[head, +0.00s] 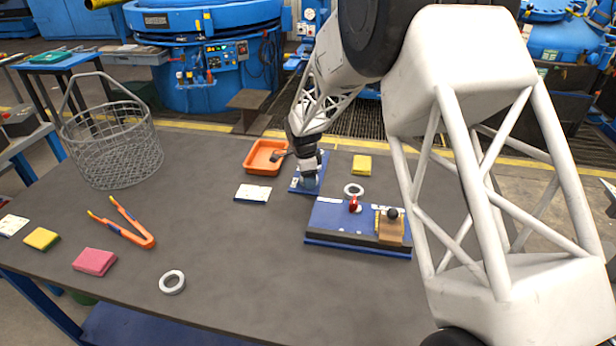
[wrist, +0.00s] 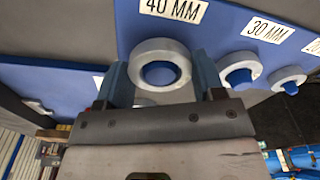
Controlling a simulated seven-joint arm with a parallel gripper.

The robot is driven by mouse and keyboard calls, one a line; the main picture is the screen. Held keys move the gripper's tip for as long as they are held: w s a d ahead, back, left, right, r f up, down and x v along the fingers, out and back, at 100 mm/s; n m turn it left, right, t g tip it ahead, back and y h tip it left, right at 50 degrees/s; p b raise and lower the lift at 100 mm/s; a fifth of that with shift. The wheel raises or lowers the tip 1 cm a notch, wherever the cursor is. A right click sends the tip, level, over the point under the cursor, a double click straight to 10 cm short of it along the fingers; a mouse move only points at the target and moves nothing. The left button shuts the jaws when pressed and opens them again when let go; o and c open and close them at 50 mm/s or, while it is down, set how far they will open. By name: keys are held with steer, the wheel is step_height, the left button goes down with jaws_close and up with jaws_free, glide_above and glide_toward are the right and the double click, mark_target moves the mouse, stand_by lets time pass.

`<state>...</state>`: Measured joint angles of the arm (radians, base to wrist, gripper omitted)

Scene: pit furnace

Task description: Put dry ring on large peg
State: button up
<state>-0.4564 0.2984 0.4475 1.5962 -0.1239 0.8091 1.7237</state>
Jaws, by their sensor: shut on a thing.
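My gripper (wrist: 162,80) is shut on a pale grey ring (wrist: 160,45), with one finger on each side of it. The ring is over the blue peg board (wrist: 220,25) below the "40 MM" label. In the head view my gripper (head: 308,182) is low over the board (head: 296,186) and hides the held ring.
A blue fixture (head: 335,222) with a red part and a brass block stands to the right. Loose rings lie behind it (head: 347,189) and at the front (head: 165,284). An orange tray (head: 250,163), yellow sponge (head: 361,165), orange tongs (head: 135,235) and wire basket (head: 112,150) are around.

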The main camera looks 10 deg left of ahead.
steer(key=shift+f, duration=0.55)
steer(key=o, duration=0.8)
steer(key=shift+c, duration=0.2)
step_height(320, 180, up, 11)
steer(key=shift+s+a, duration=0.2)
steer(key=shift+a, duration=0.25)
stand_by(1.0)
stand_by(0.6)
